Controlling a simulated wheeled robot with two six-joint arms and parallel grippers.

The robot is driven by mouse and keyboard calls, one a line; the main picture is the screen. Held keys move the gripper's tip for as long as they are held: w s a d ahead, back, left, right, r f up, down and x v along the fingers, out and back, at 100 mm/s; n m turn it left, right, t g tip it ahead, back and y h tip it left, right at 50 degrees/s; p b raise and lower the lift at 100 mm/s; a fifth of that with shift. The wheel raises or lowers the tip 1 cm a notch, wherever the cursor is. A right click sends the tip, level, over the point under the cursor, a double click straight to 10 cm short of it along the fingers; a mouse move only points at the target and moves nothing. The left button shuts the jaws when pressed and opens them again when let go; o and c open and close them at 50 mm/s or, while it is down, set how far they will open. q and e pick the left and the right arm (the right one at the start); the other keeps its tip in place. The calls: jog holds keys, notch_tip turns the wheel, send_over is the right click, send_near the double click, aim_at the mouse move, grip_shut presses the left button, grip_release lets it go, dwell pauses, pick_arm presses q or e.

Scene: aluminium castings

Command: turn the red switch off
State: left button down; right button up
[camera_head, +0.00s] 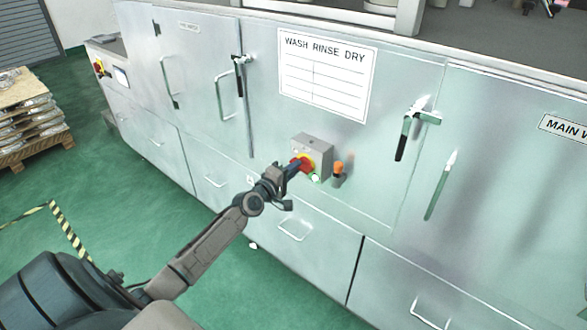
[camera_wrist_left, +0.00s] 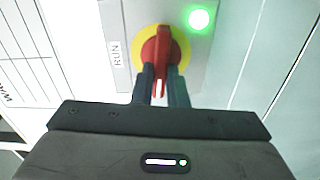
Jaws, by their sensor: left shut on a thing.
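The red switch (camera_head: 302,162) sits on a yellow round plate on a grey box (camera_head: 318,147) fixed to the front of the wash machine. In the left wrist view the red handle (camera_wrist_left: 160,55) stands in line with the fingers, over the yellow plate (camera_wrist_left: 181,45). My left gripper (camera_head: 291,169) is shut on the red handle, with one finger on each side of it in the left wrist view (camera_wrist_left: 161,82). A green lamp (camera_wrist_left: 199,19) glows beside the switch, and a RUN label (camera_wrist_left: 116,53) is on the other side. My right gripper is not in view.
An orange-topped part (camera_head: 338,170) sticks out just right of the switch box. Door handles (camera_head: 407,125) stand out from the metal front. A pallet (camera_head: 30,115) with stacked castings is at the far left. The green floor (camera_head: 120,215) in front is mostly clear.

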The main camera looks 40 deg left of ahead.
pick_arm(q)
jog(key=shift+f+n, duration=0.1)
jog(key=shift+n, duration=0.6)
jog(key=c, duration=1.4)
grip_release()
jog(key=shift+c, duration=0.2)
jog(key=s+p, duration=0.2)
jog(key=s, duration=0.8)
jog(key=shift+s+a, duration=0.4)
jog(key=shift+f, duration=0.1)
